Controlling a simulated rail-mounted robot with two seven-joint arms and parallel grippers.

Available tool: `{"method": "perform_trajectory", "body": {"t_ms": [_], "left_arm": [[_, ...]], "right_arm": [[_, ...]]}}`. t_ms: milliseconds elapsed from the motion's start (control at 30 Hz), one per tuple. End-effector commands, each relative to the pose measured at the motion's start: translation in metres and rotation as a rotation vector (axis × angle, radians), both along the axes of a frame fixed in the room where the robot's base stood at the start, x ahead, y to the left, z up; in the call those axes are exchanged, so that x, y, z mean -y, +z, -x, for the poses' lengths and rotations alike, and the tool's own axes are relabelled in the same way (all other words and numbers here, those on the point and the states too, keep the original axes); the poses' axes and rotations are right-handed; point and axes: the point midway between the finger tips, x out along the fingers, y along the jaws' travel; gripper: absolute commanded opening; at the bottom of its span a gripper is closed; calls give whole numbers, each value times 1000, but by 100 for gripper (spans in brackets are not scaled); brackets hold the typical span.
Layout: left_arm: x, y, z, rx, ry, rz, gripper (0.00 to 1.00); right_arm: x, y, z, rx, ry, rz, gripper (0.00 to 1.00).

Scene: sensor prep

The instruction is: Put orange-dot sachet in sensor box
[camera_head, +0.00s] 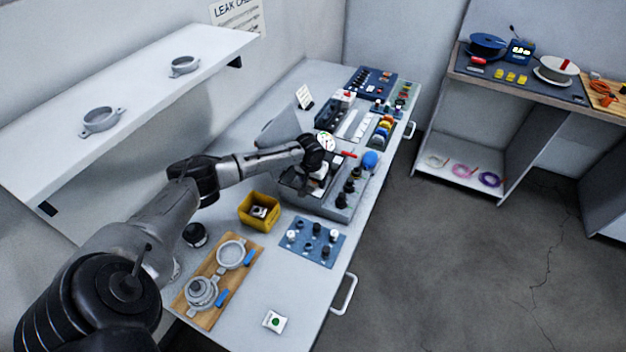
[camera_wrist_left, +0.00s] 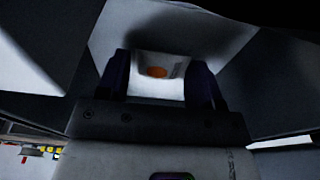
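The orange-dot sachet (camera_wrist_left: 172,87) is white with an orange dot. In the left wrist view it sits between the two dark fingers of my left gripper (camera_wrist_left: 160,85), spanning from one to the other. In the head view my left gripper (camera_head: 318,168) points down over the left part of a dark grey open box (camera_head: 291,187), with a bit of white at its fingertips. I take this grey box as the sensor box, though no label can be read. The gripper hides part of its inside, so I cannot tell whether the sachet touches the bottom. My right gripper is not in view.
A green-dot sachet (camera_head: 274,321) lies at the near bench end. A yellow bin (camera_head: 259,222), a blue mat (camera_head: 330,252) with small parts and a wooden board (camera_head: 207,318) with metal rings stand nearer. A grey angled panel (camera_head: 281,128) and racks stand behind. A shelf (camera_head: 150,75) overhangs left.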

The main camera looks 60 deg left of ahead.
Motion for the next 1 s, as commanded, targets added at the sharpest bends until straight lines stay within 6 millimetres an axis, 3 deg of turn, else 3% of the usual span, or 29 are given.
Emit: {"method": "perform_trajectory", "body": {"t_ms": [367, 1000], "left_arm": [[0, 3, 0, 0, 0, -1, 69], [8, 103, 12, 2, 0, -1, 69]], "right_arm": [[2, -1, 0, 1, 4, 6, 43], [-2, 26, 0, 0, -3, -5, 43]]}}
